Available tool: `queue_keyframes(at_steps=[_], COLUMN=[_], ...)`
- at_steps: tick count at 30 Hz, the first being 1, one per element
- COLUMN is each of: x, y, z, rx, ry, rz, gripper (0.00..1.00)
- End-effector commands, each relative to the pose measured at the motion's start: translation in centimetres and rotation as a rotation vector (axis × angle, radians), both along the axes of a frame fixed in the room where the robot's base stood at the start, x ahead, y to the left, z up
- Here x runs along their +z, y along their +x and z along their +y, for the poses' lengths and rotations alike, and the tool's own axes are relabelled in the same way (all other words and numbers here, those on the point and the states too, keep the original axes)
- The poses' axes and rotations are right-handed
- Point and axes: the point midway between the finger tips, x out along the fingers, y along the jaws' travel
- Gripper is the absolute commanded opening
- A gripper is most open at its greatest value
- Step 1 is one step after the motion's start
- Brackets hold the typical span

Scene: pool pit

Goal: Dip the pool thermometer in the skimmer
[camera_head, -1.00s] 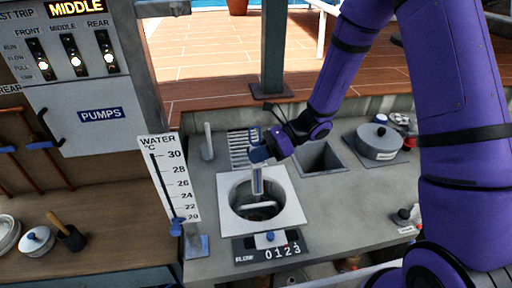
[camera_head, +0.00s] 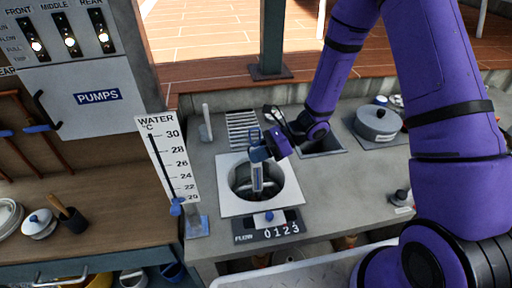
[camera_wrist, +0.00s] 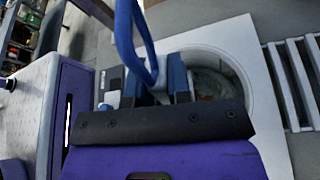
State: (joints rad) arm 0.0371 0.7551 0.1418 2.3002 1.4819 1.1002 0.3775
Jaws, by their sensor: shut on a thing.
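The skimmer (camera_head: 232,205) is a round well in a white square plate on the grey counter. My gripper (camera_head: 262,153) is above its opening, shut on the pool thermometer (camera_head: 257,178), a pale tube with a blue loop at its top. The thermometer hangs roughly upright, and its lower part is within the outline of the well. How deep it reaches I cannot tell. In the wrist view the blue loop (camera_wrist: 135,35) stands up by the fingers (camera_wrist: 160,85), with the skimmer rim (camera_wrist: 245,75) behind.
A water scale board (camera_head: 168,160) with a blue slider stands left of the skimmer. A flow counter (camera_head: 268,229) is in front. A slotted grate (camera_head: 241,128), a square basin (camera_head: 325,140) and a lidded grey pot (camera_head: 377,122) lie behind and right.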

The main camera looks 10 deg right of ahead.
Motion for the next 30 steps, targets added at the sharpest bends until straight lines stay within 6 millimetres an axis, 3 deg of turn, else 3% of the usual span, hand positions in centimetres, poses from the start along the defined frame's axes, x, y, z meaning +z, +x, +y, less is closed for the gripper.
queue_keyframes(at_steps=[18, 30], x=[-3.4, -4.2], y=[-0.9, -1.1], z=[0.0, 0.0], rx=[0.0, 0.0], ry=[0.001, 0.0], rz=[0.001, -0.001], gripper=[0.0, 0.0])
